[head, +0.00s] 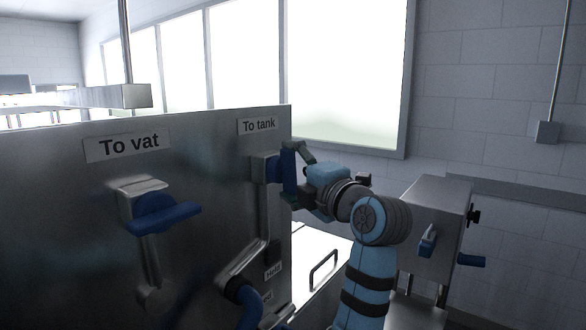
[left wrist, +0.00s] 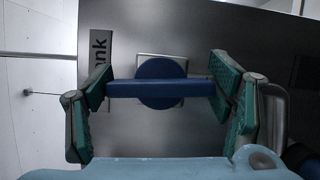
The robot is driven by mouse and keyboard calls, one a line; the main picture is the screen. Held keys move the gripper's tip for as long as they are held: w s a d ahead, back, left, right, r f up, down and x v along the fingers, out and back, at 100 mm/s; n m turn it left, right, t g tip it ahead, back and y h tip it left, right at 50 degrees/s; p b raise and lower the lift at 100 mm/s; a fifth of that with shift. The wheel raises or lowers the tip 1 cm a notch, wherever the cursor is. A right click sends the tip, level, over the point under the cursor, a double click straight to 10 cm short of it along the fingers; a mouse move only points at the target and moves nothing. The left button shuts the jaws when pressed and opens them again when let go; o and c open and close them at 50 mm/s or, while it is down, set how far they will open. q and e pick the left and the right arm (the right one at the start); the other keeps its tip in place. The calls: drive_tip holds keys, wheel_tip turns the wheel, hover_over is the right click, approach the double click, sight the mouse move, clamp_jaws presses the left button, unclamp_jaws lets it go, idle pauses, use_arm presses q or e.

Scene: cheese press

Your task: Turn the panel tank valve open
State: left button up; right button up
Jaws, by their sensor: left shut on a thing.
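The tank valve has a blue handle (head: 288,172) on the steel panel (head: 215,170), below the "To tank" label (head: 258,126). The handle stands upright in the head view. My left gripper (head: 292,178) is at this handle, shut on it. In the left wrist view the blue handle (left wrist: 160,88) lies crosswise between the green finger pads, one at each end, with its round hub behind it. Part of the label (left wrist: 99,52) shows beside it. My right gripper is not in view.
A second blue valve handle (head: 165,216) lies level under the "To vat" label (head: 128,144). A bent pipe (head: 245,262) runs low on the panel. A grey metal box (head: 440,215) with blue handles stands to the right of my arm.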

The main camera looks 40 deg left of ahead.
use_arm(q)
drive_tip(key=shift+m, duration=0.5)
drive_tip(key=o, duration=1.2)
drive_tip(key=shift+c, duration=0.2)
